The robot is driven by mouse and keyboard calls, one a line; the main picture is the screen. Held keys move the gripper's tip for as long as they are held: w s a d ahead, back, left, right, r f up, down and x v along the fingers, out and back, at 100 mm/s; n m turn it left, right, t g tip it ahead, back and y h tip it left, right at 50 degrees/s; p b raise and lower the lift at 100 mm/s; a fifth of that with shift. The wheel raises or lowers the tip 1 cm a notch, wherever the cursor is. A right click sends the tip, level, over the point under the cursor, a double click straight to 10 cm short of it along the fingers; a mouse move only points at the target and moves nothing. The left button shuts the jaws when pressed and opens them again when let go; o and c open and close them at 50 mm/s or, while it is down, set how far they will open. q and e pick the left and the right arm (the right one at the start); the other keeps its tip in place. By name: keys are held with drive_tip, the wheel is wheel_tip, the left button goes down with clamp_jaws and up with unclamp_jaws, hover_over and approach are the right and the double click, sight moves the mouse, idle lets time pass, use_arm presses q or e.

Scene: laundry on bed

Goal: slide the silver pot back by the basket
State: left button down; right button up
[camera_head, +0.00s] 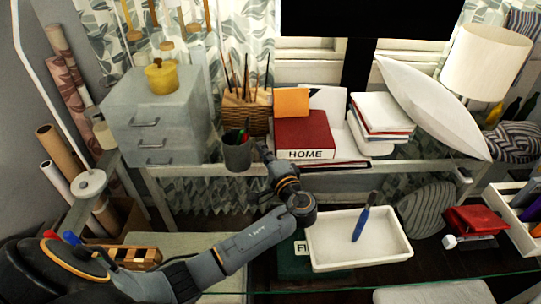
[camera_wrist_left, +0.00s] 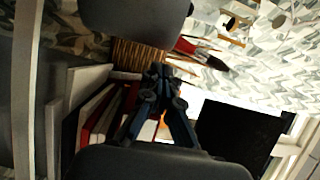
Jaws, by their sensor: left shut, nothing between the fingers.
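The silver pot (camera_head: 237,154), a dark grey cup with pens in it, stands upright near the front edge of the desk. The woven basket (camera_head: 258,118) with brushes stands behind it, by the curtain. My left gripper (camera_head: 265,152) is just right of the pot, shut and empty; whether it touches the pot I cannot tell. In the left wrist view the pot (camera_wrist_left: 135,18) fills the top, the basket (camera_wrist_left: 138,53) is beyond, and the shut fingers of the gripper (camera_wrist_left: 157,75) point at the basket. My right gripper is not in view.
A red HOME book (camera_head: 304,134) and an orange note block (camera_head: 291,102) lie right of the gripper. A grey drawer unit (camera_head: 150,118) with a yellow pot (camera_head: 161,78) stands left. A white tray (camera_head: 335,258) is below, in front of the desk.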

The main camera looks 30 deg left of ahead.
sight(237, 151)
use_arm(q)
drive_tip(key=a, duration=0.3)
drive_tip(key=a+p, duration=0.1)
drive_tip(key=a, duration=0.1)
drive_tip(key=shift+w, duration=0.4)
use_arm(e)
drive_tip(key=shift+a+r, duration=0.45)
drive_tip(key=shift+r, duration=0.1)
use_arm(q)
drive_tip(key=shift+w+d, duration=0.1)
drive_tip(key=shift+d, duration=0.05)
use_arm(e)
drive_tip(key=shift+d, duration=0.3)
